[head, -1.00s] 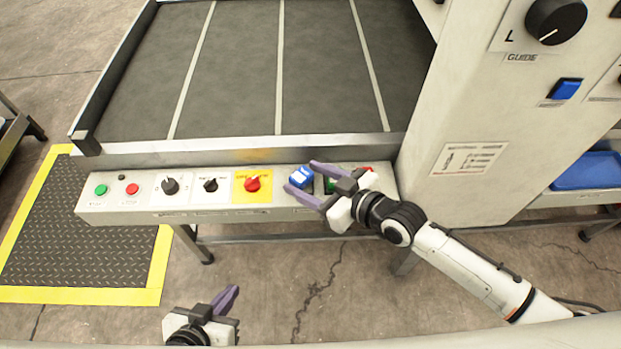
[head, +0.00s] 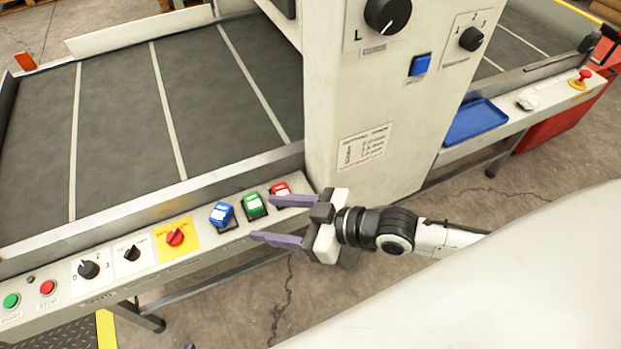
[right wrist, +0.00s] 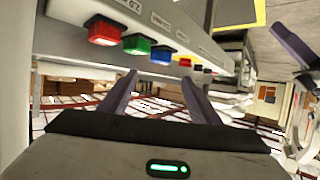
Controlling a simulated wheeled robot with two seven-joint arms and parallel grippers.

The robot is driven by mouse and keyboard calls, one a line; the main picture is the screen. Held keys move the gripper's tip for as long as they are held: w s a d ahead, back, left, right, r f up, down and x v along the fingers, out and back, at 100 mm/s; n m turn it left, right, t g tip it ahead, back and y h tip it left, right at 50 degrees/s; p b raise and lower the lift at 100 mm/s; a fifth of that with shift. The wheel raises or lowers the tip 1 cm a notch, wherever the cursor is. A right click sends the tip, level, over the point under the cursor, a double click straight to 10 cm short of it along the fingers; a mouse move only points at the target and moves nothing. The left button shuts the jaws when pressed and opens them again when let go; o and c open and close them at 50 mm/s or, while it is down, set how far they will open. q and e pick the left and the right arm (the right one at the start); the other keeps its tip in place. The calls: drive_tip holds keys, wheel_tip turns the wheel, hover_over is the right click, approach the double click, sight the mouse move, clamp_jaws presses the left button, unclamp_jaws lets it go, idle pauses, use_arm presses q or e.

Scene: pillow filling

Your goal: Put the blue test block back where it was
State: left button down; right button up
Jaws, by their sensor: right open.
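The blue test block (head: 222,214) sits on the machine's front ledge, beside a dark slot plate, left of the green block (head: 255,205) and the red block (head: 281,192). My right gripper (head: 262,218) is open and empty, its purple fingers pointing left. It appears near the green and red blocks, apart from the blue one. In the right wrist view the blue block (right wrist: 162,54) stands in the row above the open fingers (right wrist: 157,92). A purple-fingered gripper, likely my left (right wrist: 298,58), shows at that view's right edge; its opening is unclear.
The ledge also carries a red knob on a yellow plate (head: 175,237), black knobs and green and red buttons. A tall panel (head: 365,120) rises behind the right gripper. A blue tray (head: 475,122) lies further right. The dark belt (head: 130,120) is clear.

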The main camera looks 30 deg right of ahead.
drive_tip(key=s+d+f+m+h, duration=0.3)
drive_tip(key=s+f, duration=0.3)
drive_tip(key=f, duration=0.2)
drive_tip(key=s+d+f+m+g+h, duration=0.1)
drive_tip(key=s+d+f+m+h, duration=0.3)
drive_tip(key=s+f, duration=0.3)
drive_tip(key=shift+s+d+f, duration=0.2)
drive_tip(key=shift+d+f, duration=0.1)
drive_tip(key=shift+f, duration=0.15)
